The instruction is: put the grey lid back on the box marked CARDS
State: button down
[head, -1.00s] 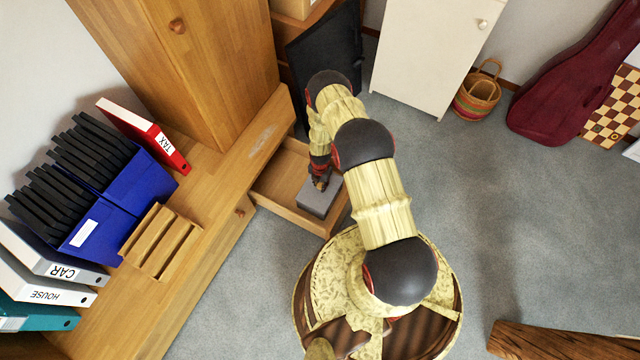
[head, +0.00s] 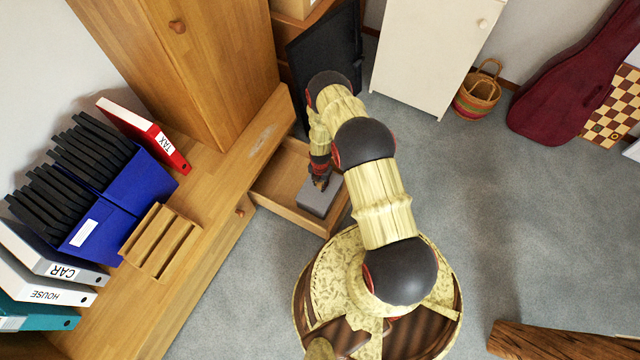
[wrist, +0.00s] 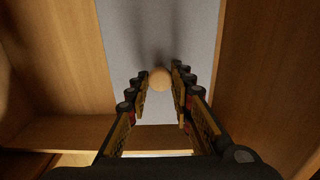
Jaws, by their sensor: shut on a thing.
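A grey flat-topped block, which looks like the lid (head: 316,200), is in the open wooden drawer (head: 272,187) in the head view. In the wrist view the grey lid surface (wrist: 150,30) fills the middle, with a round wooden knob (wrist: 159,79) on it. My gripper (head: 320,185) is over the grey top. In the wrist view my gripper (wrist: 159,84) has its fingers on either side of the knob, shut on it. I see no CARDS marking, and whether a box is under the lid is hidden.
Drawer walls (wrist: 265,80) stand close on both sides of the gripper. The wooden desk (head: 215,205) to the left holds a slotted wooden tray (head: 160,242), blue file boxes (head: 105,220) and binders. A dark panel (head: 330,65) stands behind the drawer. Open carpet lies to the right.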

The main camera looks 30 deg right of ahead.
jog(key=shift+f, duration=0.6)
dwell(0.6)
jog(key=c, duration=1.5)
grip_release()
jog(key=shift+c, duration=0.2)
jog(key=shift+o, duration=0.3)
jog(key=o, duration=0.4)
jog(key=shift+o, duration=0.4)
jog(key=shift+r+p, duration=2.45)
jog(key=shift+r, duration=1.6)
